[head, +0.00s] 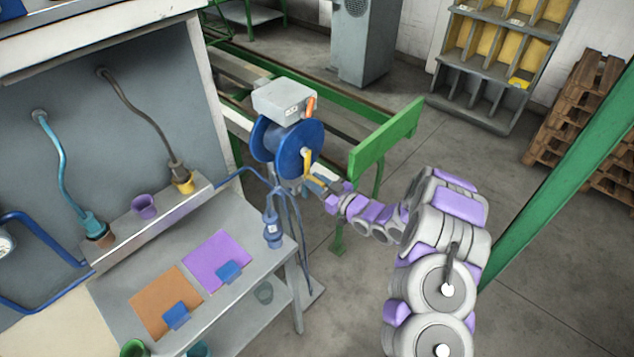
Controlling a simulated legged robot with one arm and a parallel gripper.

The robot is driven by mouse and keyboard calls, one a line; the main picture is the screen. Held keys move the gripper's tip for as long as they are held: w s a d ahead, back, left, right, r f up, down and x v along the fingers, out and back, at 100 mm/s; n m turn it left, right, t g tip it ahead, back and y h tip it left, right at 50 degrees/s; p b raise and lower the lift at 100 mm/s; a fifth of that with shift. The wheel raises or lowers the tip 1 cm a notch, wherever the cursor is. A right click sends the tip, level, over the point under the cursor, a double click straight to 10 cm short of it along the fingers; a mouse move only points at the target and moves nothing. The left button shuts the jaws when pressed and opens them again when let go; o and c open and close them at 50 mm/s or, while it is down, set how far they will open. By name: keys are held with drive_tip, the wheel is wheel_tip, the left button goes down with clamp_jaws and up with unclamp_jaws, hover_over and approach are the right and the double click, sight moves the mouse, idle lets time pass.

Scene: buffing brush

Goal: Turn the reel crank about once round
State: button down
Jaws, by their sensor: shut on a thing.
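The blue reel (281,143) stands beyond the end of the grey workbench, under a grey box. Its yellow crank (307,163) is on the right face of the reel, with the arm hanging downward from the hub. My gripper (317,183) is at the lower end of the crank and is shut on it. The fingers are small in this view, and the exact grip on the crank's handle is hard to make out. My arm reaches in from the lower right.
The grey workbench (235,227) at left carries an orange mat (158,290), a purple mat (207,252) and hanging hoses. A blue bottle-like tool (272,231) hangs by the bench corner. A green rail frame (385,137) stands behind my gripper. Open floor lies at right.

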drive_tip(key=shift+s+a+r, duration=0.1)
drive_tip(key=shift+s+a, duration=0.05)
